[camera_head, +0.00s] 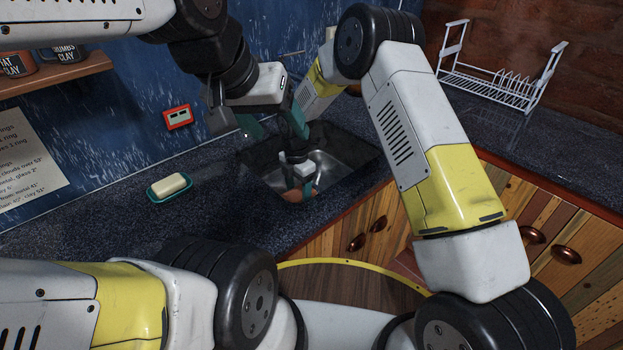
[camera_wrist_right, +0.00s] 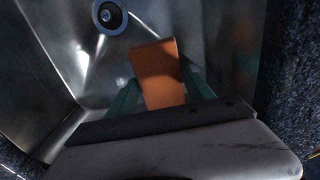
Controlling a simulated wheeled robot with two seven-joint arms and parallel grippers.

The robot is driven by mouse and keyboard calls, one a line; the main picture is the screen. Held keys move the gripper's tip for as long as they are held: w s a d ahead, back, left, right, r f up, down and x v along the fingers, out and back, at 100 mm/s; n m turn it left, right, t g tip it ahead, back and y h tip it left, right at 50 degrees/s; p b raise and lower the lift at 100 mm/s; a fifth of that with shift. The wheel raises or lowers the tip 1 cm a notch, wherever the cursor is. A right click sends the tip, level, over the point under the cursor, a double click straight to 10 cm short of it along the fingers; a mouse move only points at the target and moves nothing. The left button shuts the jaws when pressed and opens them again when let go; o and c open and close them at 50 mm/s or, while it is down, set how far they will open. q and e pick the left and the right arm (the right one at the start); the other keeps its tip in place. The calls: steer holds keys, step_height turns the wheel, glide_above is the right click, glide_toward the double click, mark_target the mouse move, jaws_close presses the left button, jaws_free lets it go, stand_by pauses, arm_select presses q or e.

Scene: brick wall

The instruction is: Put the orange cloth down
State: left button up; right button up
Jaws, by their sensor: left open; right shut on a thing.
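The orange cloth (camera_wrist_right: 158,72) shows in the right wrist view as a flat orange piece standing up between the teal fingers of my right gripper (camera_wrist_right: 160,98). In the head view, a small orange-brown part of the cloth (camera_head: 291,196) shows at the near side of the sink. My right gripper (camera_head: 303,188) is shut on the cloth, low in the sink. I cannot tell whether the cloth touches the sink floor. My left gripper (camera_head: 272,126) is open and empty above the back left part of the sink, its teal fingers apart.
The metal sink (camera_head: 345,164) has a round drain (camera_wrist_right: 109,15). A soap bar (camera_head: 168,185) lies on a teal dish (camera_head: 154,194) on the dark counter (camera_head: 120,220). A white dish rack (camera_head: 490,88) stands at right. A red wall socket (camera_head: 177,117) is behind.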

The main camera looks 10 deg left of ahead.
steer(key=shift+f, duration=3.35)
steer(key=shift+f, duration=0.1)
steer(key=shift+f, duration=0.1)
steer(key=o, duration=1.3)
steer(key=shift+o, duration=0.2)
